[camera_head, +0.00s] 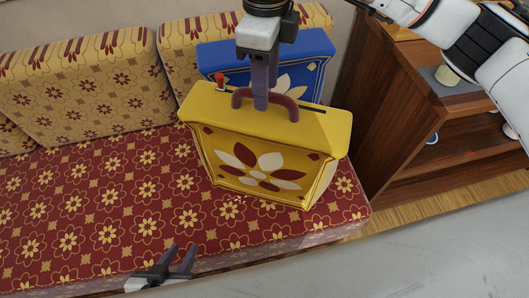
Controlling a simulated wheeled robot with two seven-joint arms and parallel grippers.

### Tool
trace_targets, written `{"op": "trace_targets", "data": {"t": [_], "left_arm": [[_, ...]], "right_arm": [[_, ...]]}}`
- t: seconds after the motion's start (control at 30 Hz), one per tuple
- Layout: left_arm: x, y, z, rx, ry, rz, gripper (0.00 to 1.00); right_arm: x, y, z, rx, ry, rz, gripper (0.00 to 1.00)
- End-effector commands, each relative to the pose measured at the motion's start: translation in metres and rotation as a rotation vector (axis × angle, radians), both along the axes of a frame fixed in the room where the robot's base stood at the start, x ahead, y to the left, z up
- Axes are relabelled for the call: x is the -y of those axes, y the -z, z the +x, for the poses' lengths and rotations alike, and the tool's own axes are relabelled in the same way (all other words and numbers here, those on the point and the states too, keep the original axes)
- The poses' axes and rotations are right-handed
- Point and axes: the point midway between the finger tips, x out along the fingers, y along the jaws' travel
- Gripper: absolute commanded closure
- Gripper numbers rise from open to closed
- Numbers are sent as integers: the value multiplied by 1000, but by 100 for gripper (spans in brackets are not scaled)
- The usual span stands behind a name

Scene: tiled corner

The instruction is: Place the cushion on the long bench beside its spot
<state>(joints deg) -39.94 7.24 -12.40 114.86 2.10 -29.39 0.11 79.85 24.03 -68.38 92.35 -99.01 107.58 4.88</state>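A yellow cushion (222,138) with a red and white flower is at the right end of the long bench (100,215), upright and slightly tilted. A mauve-brown handle (290,106) arches over its top. My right gripper (261,102) reaches down from above, its fingers at the handle and seemingly shut on it. I cannot tell whether the cushion's bottom touches the red flowered seat. A blue cushion (215,53) stands behind it against the backrest, partly hidden. My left gripper (177,256) is open and empty over the bench's front edge.
A small red-topped object (220,80) shows at the yellow cushion's upper left edge. Flowered back cushions (85,85) line the bench. A wooden shelf unit (400,120) stands close on the right. The seat to the left is clear. A grey surface (430,255) fills the lower right.

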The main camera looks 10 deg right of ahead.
Motion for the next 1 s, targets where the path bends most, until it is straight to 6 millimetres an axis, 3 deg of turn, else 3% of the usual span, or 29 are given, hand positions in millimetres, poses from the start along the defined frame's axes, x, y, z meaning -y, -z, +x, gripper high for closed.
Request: {"op": "trace_targets", "data": {"t": [0.2,0.4,0.63,1.0], "left_arm": [[0,-4,5,11,1,0,69],[0,-6,10,20,1,0,69],[0,-5,9,19,1,1,69],[0,-3,4,9,0,0,69]], "right_arm": [[-2,29,1,-3,1,-1,61],[-2,30,1,0,0,0,61],[-2,30,1,0,1,0,98],[-2,30,1,0,1,0,100]]}}
